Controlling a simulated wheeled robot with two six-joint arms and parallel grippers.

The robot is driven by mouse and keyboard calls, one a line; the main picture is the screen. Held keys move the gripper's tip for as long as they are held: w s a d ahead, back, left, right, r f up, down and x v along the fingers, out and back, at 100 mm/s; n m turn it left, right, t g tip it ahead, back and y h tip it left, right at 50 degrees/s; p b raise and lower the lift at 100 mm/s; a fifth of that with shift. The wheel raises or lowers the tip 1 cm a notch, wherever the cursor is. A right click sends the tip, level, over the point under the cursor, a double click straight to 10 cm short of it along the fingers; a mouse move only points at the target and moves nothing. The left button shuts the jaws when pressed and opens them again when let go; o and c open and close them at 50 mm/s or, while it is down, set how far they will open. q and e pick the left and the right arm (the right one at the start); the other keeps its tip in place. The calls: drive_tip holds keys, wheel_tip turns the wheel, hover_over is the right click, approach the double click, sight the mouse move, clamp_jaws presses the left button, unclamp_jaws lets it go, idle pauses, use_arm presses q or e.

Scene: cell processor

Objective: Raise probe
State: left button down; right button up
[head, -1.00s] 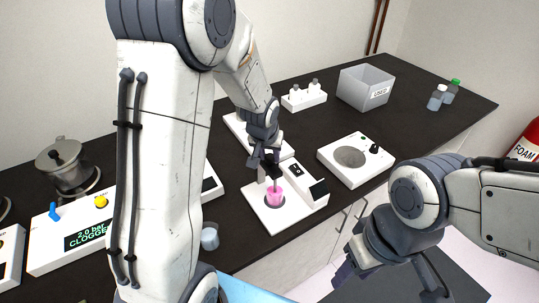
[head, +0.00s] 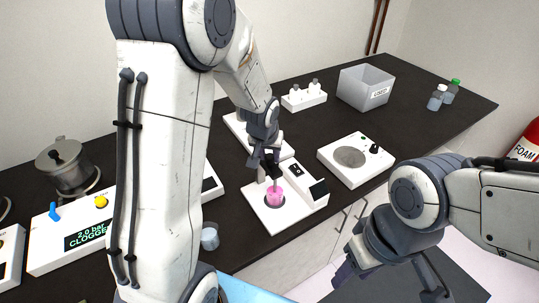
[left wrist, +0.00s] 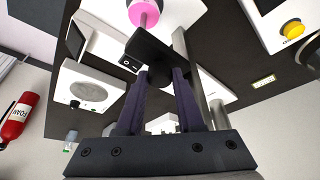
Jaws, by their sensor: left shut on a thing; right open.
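The probe's black holder (left wrist: 150,52) sits between the fingers of my left gripper (left wrist: 160,78), which is shut on it. It is beside a metal post (left wrist: 187,60). In the head view my left gripper (head: 265,163) is just above a small beaker of pink liquid (head: 276,196) on a white device (head: 288,212). A thin rod reaches down to the pink liquid, also seen in the left wrist view (left wrist: 142,10); its lower end is hard to make out. My right gripper (head: 344,272) is open and empty, off the counter's front edge.
A white device with a round recess (head: 343,167) stands to the right. Behind are a grey bin (head: 355,92), a white vial rack (head: 297,100) and bottles (head: 436,100). A pot (head: 68,165) and a device reading "CLOGGED" (head: 50,246) are left.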

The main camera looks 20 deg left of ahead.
use_arm(q)
wheel_tip(320, 180, up, 8)
drive_tip(key=p, duration=0.5)
drive_tip(key=shift+w, duration=0.1)
drive_tip(key=c, duration=0.5)
unclamp_jaws()
drive_tip(key=b+v, duration=0.2)
drive_tip(key=v, duration=0.8)
drive_tip(key=shift+r, duration=0.25)
